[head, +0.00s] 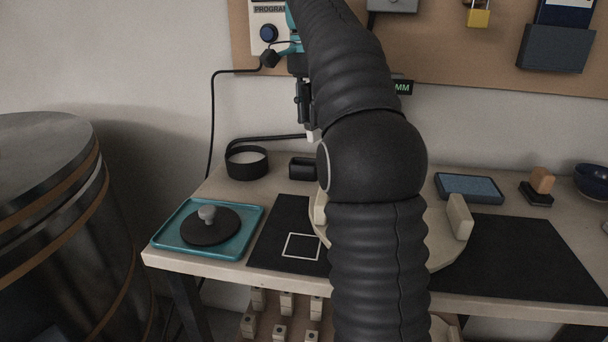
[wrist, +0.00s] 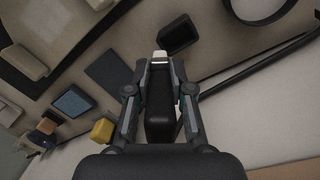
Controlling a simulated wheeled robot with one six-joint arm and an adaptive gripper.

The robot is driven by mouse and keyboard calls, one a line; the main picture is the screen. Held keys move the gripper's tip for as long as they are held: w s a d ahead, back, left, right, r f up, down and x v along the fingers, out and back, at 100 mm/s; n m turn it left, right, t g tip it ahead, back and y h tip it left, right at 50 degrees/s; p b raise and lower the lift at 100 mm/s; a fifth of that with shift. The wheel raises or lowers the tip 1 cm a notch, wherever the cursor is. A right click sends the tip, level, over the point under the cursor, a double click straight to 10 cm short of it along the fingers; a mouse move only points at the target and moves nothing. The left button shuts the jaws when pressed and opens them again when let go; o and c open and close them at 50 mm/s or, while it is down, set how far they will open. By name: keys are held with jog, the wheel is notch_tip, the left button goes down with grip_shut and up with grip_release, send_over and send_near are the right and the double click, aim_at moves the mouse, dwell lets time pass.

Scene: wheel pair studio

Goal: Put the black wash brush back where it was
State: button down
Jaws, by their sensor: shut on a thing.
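My gripper (head: 303,105) is left of my arm in the head view, above the back of the workbench, fingers pointing down. In the wrist view my gripper (wrist: 161,88) is shut on the black wash brush (wrist: 160,112). The brush has a dark body and a pale tip, which points away from the wrist. The pale tip also shows below the fingers in the head view (head: 310,134), above the bench. A small black open holder (head: 303,168) stands on the bench below it, partly hidden by my arm. The holder is just beyond the brush tip in the wrist view (wrist: 178,35).
A round black dish (head: 247,163) stands left of the holder, with a black arm-like bar behind. A teal tray (head: 165,240) holds a dark disc (head: 210,229). A blue pad (head: 469,187) lies right. My arm hides the bench's middle.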

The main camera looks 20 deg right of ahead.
aim_at(309, 94)
jog(key=s+d+r+m+t+y, duration=0.1)
jog(key=s+d+r+m+t, duration=0.1)
jog(key=s+d+m, duration=0.7)
jog(key=shift+w+a+f+m+b, duration=0.5)
jog(key=shift+w+a+f+m, duration=0.1)
jog(key=shift+w+a+f, duration=2.1)
jog(key=shift+w+a+f+m+b, duration=0.5)
jog(key=shift+w+a+f+m, duration=0.1)
jog(key=shift+w+a+f, duration=2.1)
jog(key=shift+w+d, duration=0.15)
jog(key=shift+d, duration=0.15)
jog(key=c, duration=1)
grip_release()
jog(key=shift+r, duration=0.1)
jog(key=r, duration=0.4)
jog(key=d+r+p, duration=0.1)
jog(key=r, duration=0.3)
jog(key=s+r+p, duration=0.1)
jog(key=r, duration=0.3)
jog(key=shift+d, duration=0.25)
